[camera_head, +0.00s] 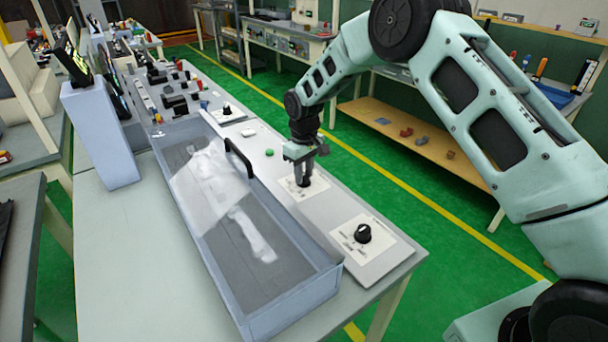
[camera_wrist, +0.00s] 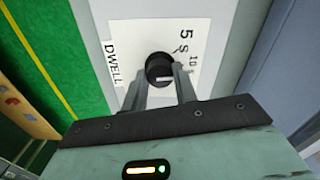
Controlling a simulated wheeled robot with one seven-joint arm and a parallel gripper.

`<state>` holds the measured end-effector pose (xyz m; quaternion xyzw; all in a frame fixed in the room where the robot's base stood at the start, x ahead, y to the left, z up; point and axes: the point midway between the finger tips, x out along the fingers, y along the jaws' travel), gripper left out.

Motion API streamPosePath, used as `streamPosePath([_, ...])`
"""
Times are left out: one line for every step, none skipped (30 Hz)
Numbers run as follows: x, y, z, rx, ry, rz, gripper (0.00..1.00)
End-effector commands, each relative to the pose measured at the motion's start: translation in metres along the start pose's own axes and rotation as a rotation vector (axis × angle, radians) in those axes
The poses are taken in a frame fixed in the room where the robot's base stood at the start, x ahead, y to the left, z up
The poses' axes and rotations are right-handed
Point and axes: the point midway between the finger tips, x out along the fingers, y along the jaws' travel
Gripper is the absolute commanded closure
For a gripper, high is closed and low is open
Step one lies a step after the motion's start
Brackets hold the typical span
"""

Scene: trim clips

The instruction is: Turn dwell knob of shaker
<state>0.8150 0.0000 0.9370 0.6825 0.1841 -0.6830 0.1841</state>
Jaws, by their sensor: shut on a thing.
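The dwell knob (camera_wrist: 159,67) is a round black knob on a white label plate marked DWELL, with "5 s" and "10 s" in print, in the wrist view. My gripper (camera_wrist: 161,88) is shut on this knob, with one finger on each side of it. In the head view my gripper (camera_head: 303,178) points down at the panel, over the middle label plate (camera_head: 290,188), and hides most of the knob. The shaker (camera_head: 250,255) is a long grey box with a clear cover and a black handle, just left of the panel.
A second black knob (camera_head: 362,233) sits on its own label plate at the near end of the panel. A green button (camera_head: 269,152) and another knob (camera_head: 227,109) lie farther back. The cover's black handle (camera_head: 238,157) stands up close to the left of my gripper.

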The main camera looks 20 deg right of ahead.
Motion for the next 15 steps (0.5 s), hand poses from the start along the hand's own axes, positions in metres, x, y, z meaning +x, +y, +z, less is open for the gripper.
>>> streamPosePath([-0.0004,-0.0002,-0.001,0.019,0.003,0.001,0.94])
streamPosePath([-0.0004,-0.0001,-0.001,0.032,0.003,0.001,0.94])
streamPosePath([-0.0005,0.0002,-0.0009,0.047,0.003,0.001,0.94])
streamPosePath([-0.0006,0.0004,-0.0009,0.056,0.003,0.001,0.94])
streamPosePath([-0.0006,0.0004,-0.0008,0.064,0.003,0.001,0.94])
streamPosePath([-0.0007,0.0005,-0.0008,0.075,0.003,0.001,0.94])
streamPosePath([-0.0008,0.0004,-0.0008,0.081,0.003,0.001,0.94])
streamPosePath([-0.0008,0.0004,-0.0008,0.086,0.003,0.001,0.94])
streamPosePath([-0.0009,0.0003,-0.0008,0.091,0.003,0.001,0.94])
streamPosePath([-0.001,0.0003,-0.0009,0.094,0.003,0.0,0.94])
streamPosePath([-0.001,0.0002,-0.0009,0.097,0.003,0.0,0.94])
streamPosePath([-0.0011,0.0002,-0.0009,0.099,0.003,0.0,0.94])
streamPosePath([-0.0011,0.0002,-0.0009,0.101,0.003,0.0,0.94])
streamPosePath([-0.0012,0.0002,-0.0009,0.102,0.003,0.0,0.94])
streamPosePath([-0.0012,0.0002,-0.0009,0.102,0.003,0.0,0.94])
